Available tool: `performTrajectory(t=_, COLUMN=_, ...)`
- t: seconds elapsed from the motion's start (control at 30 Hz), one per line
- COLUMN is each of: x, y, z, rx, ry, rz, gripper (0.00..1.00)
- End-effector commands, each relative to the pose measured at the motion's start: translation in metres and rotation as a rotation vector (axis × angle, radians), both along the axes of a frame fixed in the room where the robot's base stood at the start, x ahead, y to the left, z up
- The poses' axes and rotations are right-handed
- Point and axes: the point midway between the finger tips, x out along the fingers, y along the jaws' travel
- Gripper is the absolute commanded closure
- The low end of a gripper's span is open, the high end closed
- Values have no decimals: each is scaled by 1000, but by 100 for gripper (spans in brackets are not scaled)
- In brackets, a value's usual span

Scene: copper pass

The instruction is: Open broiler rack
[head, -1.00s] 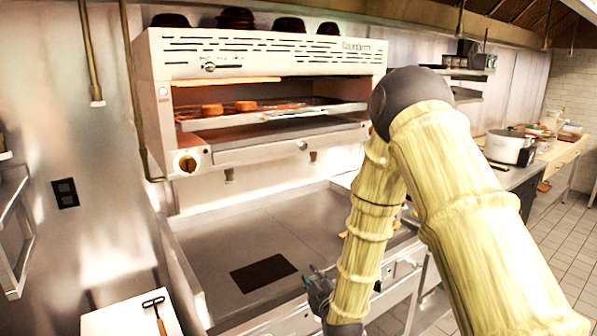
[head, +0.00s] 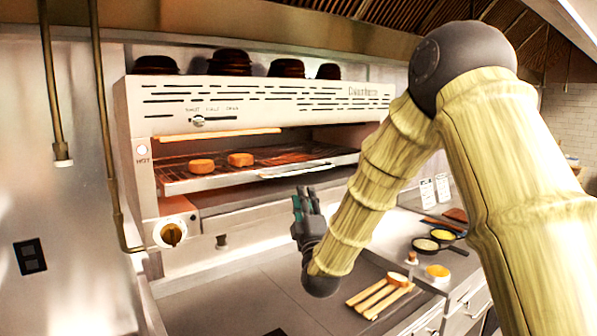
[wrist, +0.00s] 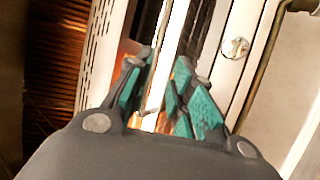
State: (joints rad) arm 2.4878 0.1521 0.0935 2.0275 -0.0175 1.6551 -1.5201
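The broiler (head: 250,105) is a pale metal box on the back wall with an open, glowing front. Its wire rack (head: 270,166) sits inside with a pale front bar, and two round orange-brown pieces (head: 220,162) lie on its left part. My gripper (head: 304,198) is in front of and below the rack's front edge, apart from it in the head view. In the wrist view, my teal-padded fingers (wrist: 164,62) are spread with a gap between them. A bright pale strip, seemingly the rack's front bar (wrist: 172,40), shows beyond the gap; contact cannot be told.
A dial (head: 172,235) is at the broiler's lower left. Dark bowls (head: 230,62) stand on top. Below is a flat griddle (head: 250,290). Bread sticks (head: 380,298) and small pans (head: 437,240) lie to the right. The space before the rack is free.

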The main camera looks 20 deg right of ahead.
Motion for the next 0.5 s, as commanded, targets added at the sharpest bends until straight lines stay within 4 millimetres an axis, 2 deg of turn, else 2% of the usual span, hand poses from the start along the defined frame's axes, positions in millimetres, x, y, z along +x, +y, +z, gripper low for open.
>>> performTrajectory(t=0.2, x=27, y=-14, z=17, rx=2, ry=2, rz=-11, gripper=77)
performTrajectory(t=0.5, x=68, y=-18, z=39, rx=2, ry=3, rz=-11, gripper=77)
